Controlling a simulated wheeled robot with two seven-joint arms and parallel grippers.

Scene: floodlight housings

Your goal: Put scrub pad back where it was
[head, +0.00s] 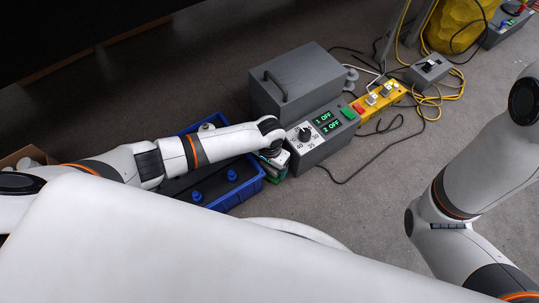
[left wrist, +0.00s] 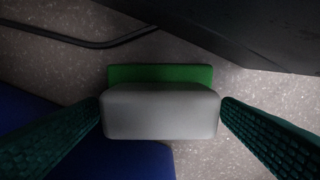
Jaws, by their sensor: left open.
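The scrub pad, a pale grey block with a green layer (left wrist: 160,112), is between the two teal fingers of my left gripper (left wrist: 161,104) in the left wrist view. The fingers are open, one at each side of the block and close to it; I cannot tell whether they touch it. In the head view my left gripper (head: 273,163) points down between the blue crate and the grey control box, and mostly hides the pad. My right arm shows at the right of the head view, but its gripper is out of the picture.
The blue crate (head: 243,192) with blue-knobbed items lies left of the gripper. The grey control box (head: 318,150) with a dial and green displays stands close on the right. A yellow switch strip (head: 381,98) and cables lie beyond. Floor at lower right is clear.

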